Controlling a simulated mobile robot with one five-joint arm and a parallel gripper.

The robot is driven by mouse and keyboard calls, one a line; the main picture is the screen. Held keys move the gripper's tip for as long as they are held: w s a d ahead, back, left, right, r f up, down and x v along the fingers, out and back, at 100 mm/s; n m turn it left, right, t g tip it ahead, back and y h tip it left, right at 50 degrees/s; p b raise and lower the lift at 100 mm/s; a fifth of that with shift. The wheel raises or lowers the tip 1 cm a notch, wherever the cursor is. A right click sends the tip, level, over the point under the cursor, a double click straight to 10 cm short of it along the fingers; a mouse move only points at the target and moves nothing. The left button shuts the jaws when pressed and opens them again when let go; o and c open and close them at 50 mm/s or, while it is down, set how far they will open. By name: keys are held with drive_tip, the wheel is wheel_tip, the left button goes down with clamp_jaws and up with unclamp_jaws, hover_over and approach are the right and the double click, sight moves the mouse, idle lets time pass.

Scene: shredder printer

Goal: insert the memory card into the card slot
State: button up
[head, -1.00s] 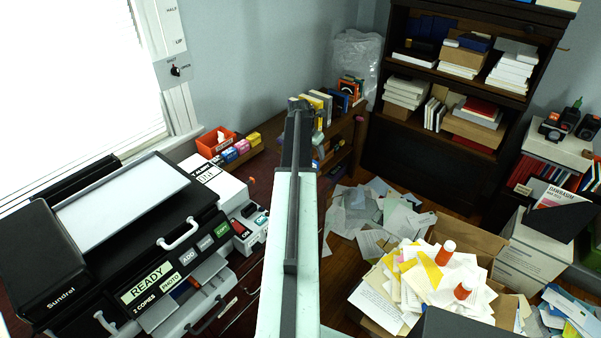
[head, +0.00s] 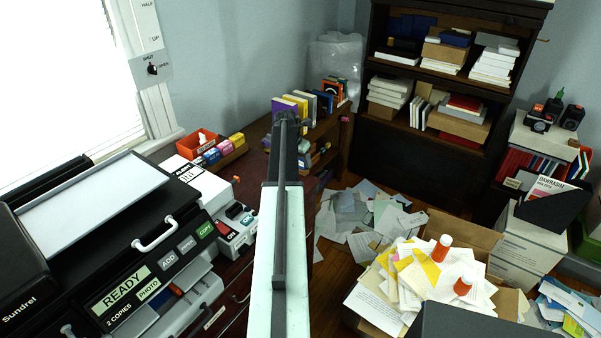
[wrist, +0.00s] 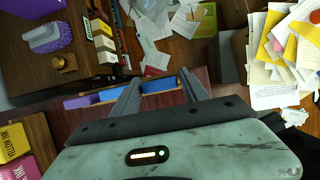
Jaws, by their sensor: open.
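My gripper (wrist: 160,85) is open in the wrist view, with nothing between its two fingers. Beyond the fingers is a shelf edge with blue blocks (wrist: 158,86). In the head view, my arm reaches forward and its end is near the low wooden shelf. I cannot make out a memory card in either view. The black and white printer (head: 110,245) stands at the left of the head view, with a READY display (head: 124,292) and labelled buttons. I cannot pick out its card slot for certain. The printer is well to the left of my arm.
An orange bin (head: 200,143) and coloured cartons stand on the desk behind the printer. A box overflowing with papers (head: 380,310) stands right of my arm. Loose papers (head: 365,220) cover the floor. A dark bookcase (head: 400,145) stands at the back.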

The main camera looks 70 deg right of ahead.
sight(301, 159)
drive_tip(key=shift+f, duration=0.2)
clamp_jaws()
wheel_tip(301, 159, up, 4)
drive_tip(key=p, duration=0.4)
drive_tip(key=shift+d+f, duration=0.1)
drive_tip(key=shift+f, duration=0.15)
drive_tip(key=shift+s+a+r, duration=0.1)
drive_tip(key=shift+a+r, duration=0.15)
drive_tip(key=s+a+p, duration=0.1)
drive_tip(key=s+a, duration=0.7)
drive_tip(key=a, duration=0.4)
drive_tip(key=shift+s+a+r, duration=0.35)
drive_tip(key=shift+s+r, duration=0.05)
drive_tip(key=shift+r, duration=0.05)
drive_tip(key=c, duration=0.7)
unclamp_jaws()
clamp_jaws()
